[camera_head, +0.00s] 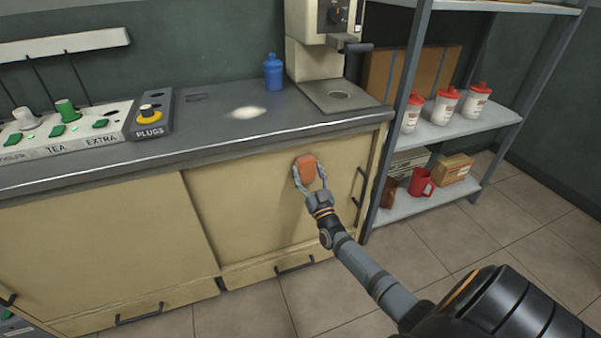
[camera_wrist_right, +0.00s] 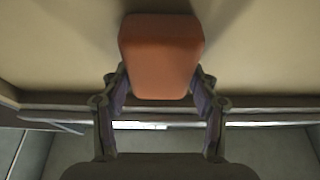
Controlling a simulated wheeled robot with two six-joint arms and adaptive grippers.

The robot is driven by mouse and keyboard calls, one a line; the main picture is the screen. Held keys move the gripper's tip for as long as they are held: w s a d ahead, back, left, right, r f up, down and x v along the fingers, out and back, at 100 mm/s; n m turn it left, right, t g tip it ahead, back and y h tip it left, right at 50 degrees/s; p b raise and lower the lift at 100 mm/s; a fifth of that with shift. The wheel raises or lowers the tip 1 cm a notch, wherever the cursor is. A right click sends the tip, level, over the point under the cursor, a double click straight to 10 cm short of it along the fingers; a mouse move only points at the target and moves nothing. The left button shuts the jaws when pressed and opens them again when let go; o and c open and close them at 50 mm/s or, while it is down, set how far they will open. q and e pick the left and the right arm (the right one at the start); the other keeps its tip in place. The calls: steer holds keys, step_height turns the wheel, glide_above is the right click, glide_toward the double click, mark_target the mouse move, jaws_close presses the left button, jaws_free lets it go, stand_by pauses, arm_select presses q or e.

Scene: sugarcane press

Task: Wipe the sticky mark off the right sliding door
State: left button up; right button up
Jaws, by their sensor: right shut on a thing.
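The right sliding door (camera_head: 245,200) is a cream cabinet front under the counter. My right gripper (camera_head: 309,180) is at the upper right part of this door, shut on an orange-brown sponge (camera_head: 305,167). In the right wrist view the sponge (camera_wrist_right: 160,55) sits between the two fingers, close to or against the cream door surface (camera_wrist_right: 60,45); I cannot tell whether it touches. I see no clear sticky mark on the door; the sponge and gripper hide part of it. My left gripper is not in view.
A dark vertical handle (camera_head: 360,187) stands just right of the sponge. The metal shelf rack (camera_head: 420,205) with a red mug (camera_head: 421,182) and bottles is further right. The grey counter (camera_head: 200,132) overhangs above. A lower drawer handle (camera_head: 295,265) sticks out below.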

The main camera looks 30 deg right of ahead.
mark_target(293, 163)
steer(key=d, duration=0.2)
steer(key=s+d, duration=0.1)
steer(key=d, duration=0.1)
steer(key=shift+d, duration=0.1)
stand_by(0.5)
steer(key=shift+w+a+p, duration=0.25)
steer(key=shift+a+p, duration=0.05)
steer(key=shift+a, duration=0.65)
steer(key=shift+w+a+p, duration=0.25)
steer(key=shift+a+p, duration=0.05)
steer(key=shift+a, duration=0.65)
steer(key=shift+w+a+r, duration=0.1)
steer(key=shift+w+a, duration=0.05)
steer(key=shift+a, duration=0.55)
steer(key=shift+w+a+p, duration=0.15)
steer(key=shift+a+p, duration=0.05)
steer(key=shift+a, duration=0.4)
steer(key=shift+w+a+p, duration=0.15)
steer(key=shift+a+p, duration=0.05)
steer(key=shift+a, duration=0.4)
